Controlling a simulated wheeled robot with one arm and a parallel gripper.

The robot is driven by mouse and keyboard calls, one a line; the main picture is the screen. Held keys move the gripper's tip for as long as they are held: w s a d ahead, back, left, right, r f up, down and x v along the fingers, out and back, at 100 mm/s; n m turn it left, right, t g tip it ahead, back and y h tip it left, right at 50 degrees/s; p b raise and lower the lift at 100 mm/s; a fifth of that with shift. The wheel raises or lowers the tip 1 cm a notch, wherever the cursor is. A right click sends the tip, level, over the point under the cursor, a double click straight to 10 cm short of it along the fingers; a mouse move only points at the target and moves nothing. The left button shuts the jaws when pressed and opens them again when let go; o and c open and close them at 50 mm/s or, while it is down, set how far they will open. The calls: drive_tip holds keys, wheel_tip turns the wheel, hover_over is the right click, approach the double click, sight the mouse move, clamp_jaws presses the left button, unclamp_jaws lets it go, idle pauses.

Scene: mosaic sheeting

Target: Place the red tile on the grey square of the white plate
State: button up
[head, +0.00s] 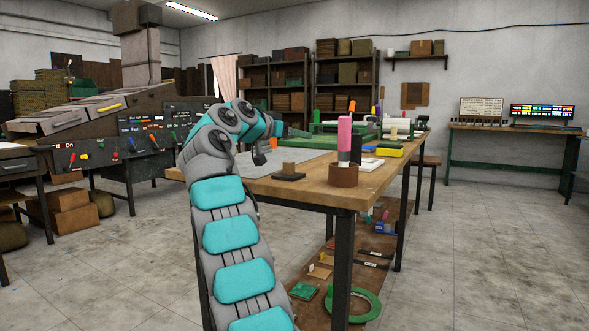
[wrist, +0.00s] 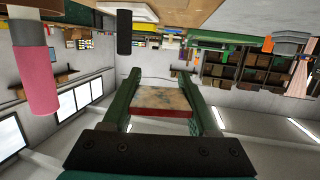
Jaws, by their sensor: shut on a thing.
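In the wrist view my gripper (wrist: 159,76) is shut on the red tile (wrist: 160,113). The tile lies between the two green fingers, with a red edge and a mottled, pale and reddish broad face. In the head view my arm reaches over the left part of the workbench, and its end (head: 288,131) is small; the tile cannot be made out there. A flat white thing (head: 371,163) lies on the bench near the yellow block. I cannot tell whether it is the white plate, and no grey square on it can be made out.
The wrist picture is upside down. Open floor lies right of the bench.

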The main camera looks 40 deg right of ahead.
drive_tip(key=shift+f+b, duration=1.65)
drive_tip(key=shift+f, duration=1.75)
drive_tip(key=shift+f, duration=0.1)
drive_tip(key=shift+f+b, duration=0.25)
drive_tip(key=shift+b, duration=0.1)
drive_tip(key=o, duration=1.3)
drive_tip(key=shift+r, duration=0.1)
drive_tip(key=shift+o, duration=0.2)
drive_tip(key=shift+r+p, duration=0.15)
drive_tip(key=shift+p, duration=0.3)
